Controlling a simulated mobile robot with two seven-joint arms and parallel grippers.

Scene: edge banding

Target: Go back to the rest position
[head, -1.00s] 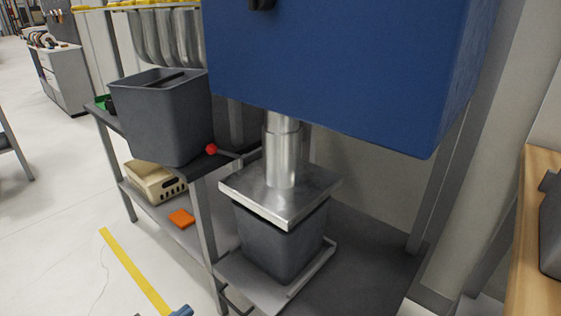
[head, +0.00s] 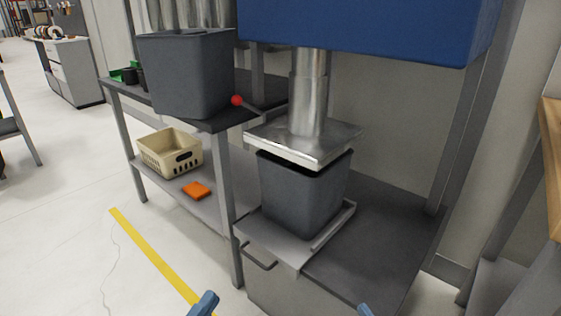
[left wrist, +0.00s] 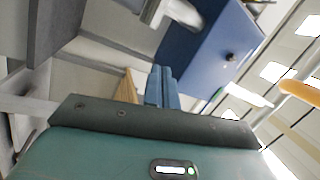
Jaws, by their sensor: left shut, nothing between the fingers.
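My left gripper (head: 205,303) shows as a small blue fingertip at the bottom edge of the head view, over the floor near the yellow line. In the left wrist view its two blue fingers (left wrist: 161,87) lie together, shut with nothing between them. Another blue tip, my right gripper (head: 365,310), barely shows at the bottom edge of the head view, over the press bench. Its jaws cannot be judged from this sliver. Both tips appear apart from the bins and bench.
A press with a blue housing (head: 370,25) has its metal plate (head: 305,143) above a grey bin (head: 300,200). Another grey bin (head: 185,75) stands on the left table, near a red-knobbed lever (head: 237,100). A beige basket (head: 170,153) and orange block (head: 196,190) lie below. Floor at left is open.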

